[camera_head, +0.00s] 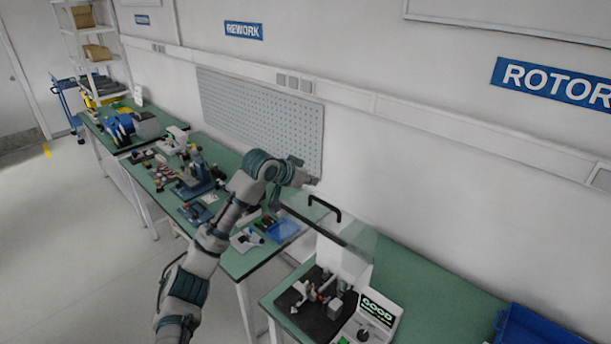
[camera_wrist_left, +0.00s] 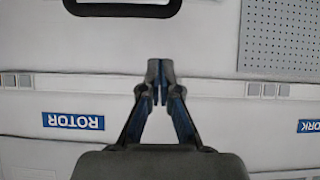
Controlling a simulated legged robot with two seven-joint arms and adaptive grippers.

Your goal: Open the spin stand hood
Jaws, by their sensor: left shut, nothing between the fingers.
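The spin stand (camera_head: 320,305) stands on the green bench at the lower middle of the head view. Its clear hood (camera_head: 358,238) shows as a raised, tilted pane above the stand, with a dark lower edge and a black handle (camera_head: 325,208). The stand's front shows uncovered below the pane. My left gripper (camera_head: 314,182) is near the handle, on its far upper side, apart from it as far as I can see. In the left wrist view, the left gripper (camera_wrist_left: 158,75) is shut with nothing in it, and the black handle (camera_wrist_left: 122,10) shows at the top edge. My right gripper is not in view.
A small display unit (camera_head: 374,312) stands beside the stand. A blue bin (camera_head: 545,325) is at the lower right. A second bench with tools and a blue tray (camera_head: 283,230) lies to the left. The wall with a pegboard (camera_head: 260,120) is close behind.

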